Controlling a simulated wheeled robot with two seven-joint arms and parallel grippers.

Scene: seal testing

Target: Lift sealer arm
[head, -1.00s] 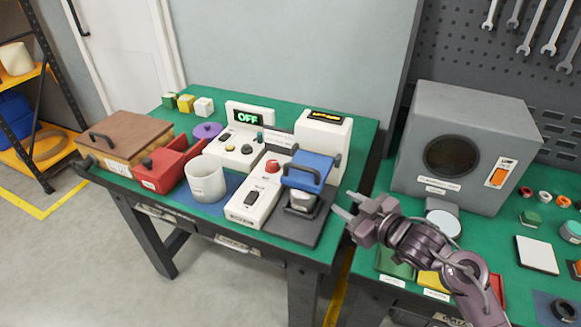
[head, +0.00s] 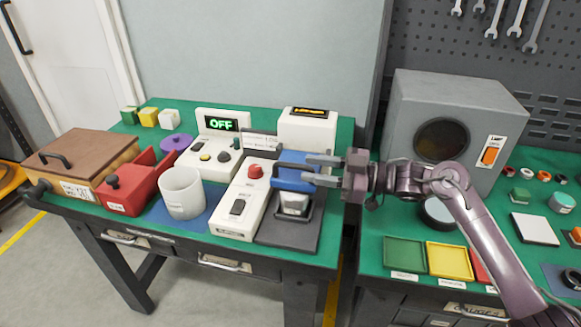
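The sealer arm (head: 297,185) is the blue block on the white sealing machine (head: 308,128), over a dark base plate. A small clear-and-grey piece (head: 294,203) sits beneath its front. My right gripper (head: 307,167) comes in from the right, with its two fingers apart and pointing left. The fingers overlap the blue arm near its handle, one behind the other, with blue showing between them. The handle is mostly hidden, and I cannot tell whether the fingers touch it. My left gripper is out of view.
A white control box with a red button (head: 256,172) stands left of the sealer arm. A white cup (head: 182,192), a red box (head: 130,190) and a brown-lidded box (head: 83,157) stand further left. A grey chamber (head: 452,120) stands on the right bench.

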